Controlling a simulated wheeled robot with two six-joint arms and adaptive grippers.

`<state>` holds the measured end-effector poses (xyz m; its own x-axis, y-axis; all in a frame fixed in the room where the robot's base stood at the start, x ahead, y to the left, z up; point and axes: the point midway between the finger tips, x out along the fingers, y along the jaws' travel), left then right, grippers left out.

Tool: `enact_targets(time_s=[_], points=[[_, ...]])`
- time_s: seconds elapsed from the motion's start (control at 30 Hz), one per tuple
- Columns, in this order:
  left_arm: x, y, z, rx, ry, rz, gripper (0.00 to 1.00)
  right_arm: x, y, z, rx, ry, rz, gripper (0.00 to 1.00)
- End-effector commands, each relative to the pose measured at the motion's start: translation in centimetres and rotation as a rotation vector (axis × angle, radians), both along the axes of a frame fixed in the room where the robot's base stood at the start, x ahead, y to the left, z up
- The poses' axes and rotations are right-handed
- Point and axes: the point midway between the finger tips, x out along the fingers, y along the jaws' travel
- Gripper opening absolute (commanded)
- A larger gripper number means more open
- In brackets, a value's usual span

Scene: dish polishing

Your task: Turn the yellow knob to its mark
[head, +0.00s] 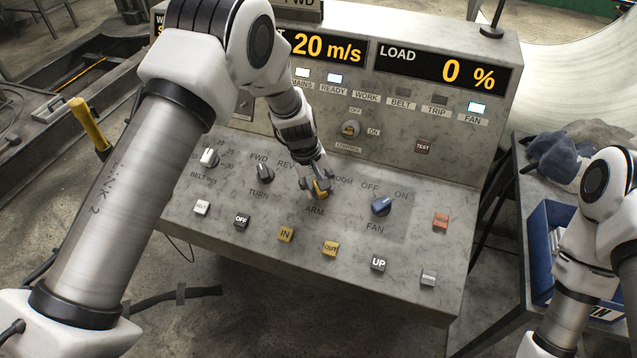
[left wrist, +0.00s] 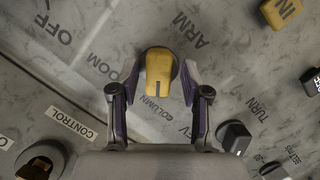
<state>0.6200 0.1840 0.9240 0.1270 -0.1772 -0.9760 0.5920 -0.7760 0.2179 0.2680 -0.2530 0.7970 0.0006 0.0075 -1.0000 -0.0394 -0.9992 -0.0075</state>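The yellow knob (head: 320,188) is on the sloping console panel above the word ARM.
The blue FAN knob (head: 381,206) is to the right and the black TURN knob (head: 265,173) to the left. Push buttons, such as the yellow IN button (head: 286,234), line the front. A side table with a blue bin (head: 545,225) stands at the right.

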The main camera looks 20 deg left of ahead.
Motion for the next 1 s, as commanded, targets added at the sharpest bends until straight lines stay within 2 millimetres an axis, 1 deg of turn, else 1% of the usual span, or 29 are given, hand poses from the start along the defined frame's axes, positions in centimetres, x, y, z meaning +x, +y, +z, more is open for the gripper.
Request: enact_targets(time_s=[0.27, 0.37, 0.47, 0.6, 0.73, 0.8, 0.87, 1.0], points=[[0.1, 0.0, 0.3, 0.0, -0.004, -0.001, 0.51, 0.0, 0.0, 0.0, 0.0, 0.0, 0.0, 0.0], [0.1, 0.2, 1.1, 0.0, -0.004, 0.0, 0.51, 0.0, 0.0, 0.1, 0.0, 0.0, 0.0, 0.0], [-0.1, 0.5, 3.0, -0.001, -0.007, -0.001, 0.51, 0.0, 0.0, 0.1, 0.0, 0.0, 0.0, 0.0], [-0.6, 1.2, 6.6, -0.001, -0.007, -0.001, 0.51, 0.0, 0.0, 0.0, 0.0, 0.0, 0.0, 0.0], [-1.0, 1.8, 9.5, -0.002, -0.004, -0.001, 0.51, 0.0, 0.0, 0.0, 0.0, 0.0, 0.0, 0.0], [-1.1, 2.0, 10.6, -0.001, -0.004, -0.001, 0.51, 0.0, 0.0, 0.0, 0.0, 0.0, 0.0, 0.0], [-1.2, 2.1, 11.3, -0.001, -0.002, -0.001, 0.51, 0.0, 0.0, 0.0, 0.0, 0.0, 0.0, 0.0], [-1.3, 2.2, 11.7, 0.0, 0.0, -0.001, 0.51, 0.0, 0.0, 0.0, 0.0, 0.0, 0.0, 0.0]])
